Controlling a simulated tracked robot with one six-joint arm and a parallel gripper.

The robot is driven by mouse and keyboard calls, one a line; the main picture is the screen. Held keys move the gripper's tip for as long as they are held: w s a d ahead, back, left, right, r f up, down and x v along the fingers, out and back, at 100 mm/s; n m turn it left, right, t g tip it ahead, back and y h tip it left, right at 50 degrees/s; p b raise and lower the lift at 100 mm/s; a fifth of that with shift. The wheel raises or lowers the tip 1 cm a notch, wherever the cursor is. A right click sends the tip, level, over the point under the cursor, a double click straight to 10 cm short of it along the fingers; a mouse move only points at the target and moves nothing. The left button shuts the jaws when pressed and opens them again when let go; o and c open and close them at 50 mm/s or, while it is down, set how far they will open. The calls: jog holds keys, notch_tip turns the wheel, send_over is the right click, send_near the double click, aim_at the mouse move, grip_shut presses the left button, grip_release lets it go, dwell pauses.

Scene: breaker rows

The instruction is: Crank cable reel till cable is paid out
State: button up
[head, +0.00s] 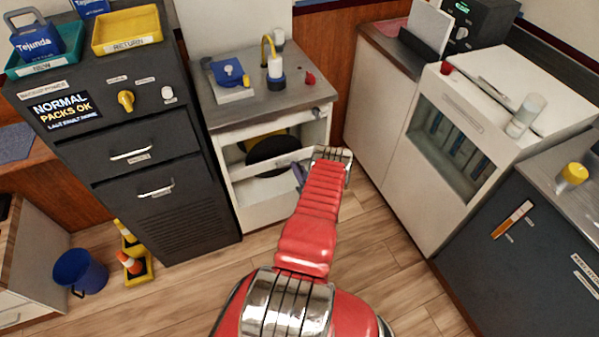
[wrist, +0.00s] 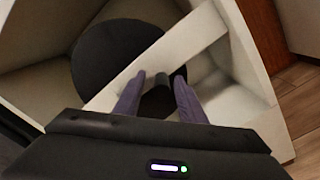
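The cable reel (head: 268,155) shows as a dark disc with yellow behind it, inside the open front of the white cabinet. In the wrist view the reel (wrist: 112,60) is a large dark disc behind a pale crossbar (wrist: 215,50). My gripper (wrist: 159,77) is at the crossbar, with its two fingers apart. A small dark piece (wrist: 160,98), perhaps the crank handle, lies between the fingers. I cannot tell whether they touch it. In the head view my arm mostly hides the gripper. A yellow curved piece (head: 268,45), possibly cable, stands on the cabinet top.
The white cabinet (head: 237,205) has a grey top with a red knob (head: 310,78) and a blue-topped box (head: 229,78). A dark cabinet (head: 150,130) stands left, a white unit (head: 400,150) right.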

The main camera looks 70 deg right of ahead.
jog(key=shift+s, duration=0.15)
jog(key=shift+s+a, duration=0.4)
jog(key=shift+a, duration=0.05)
jog(key=v, duration=1.2)
jog(key=shift+a, duration=0.2)
jog(key=shift+s, duration=0.1)
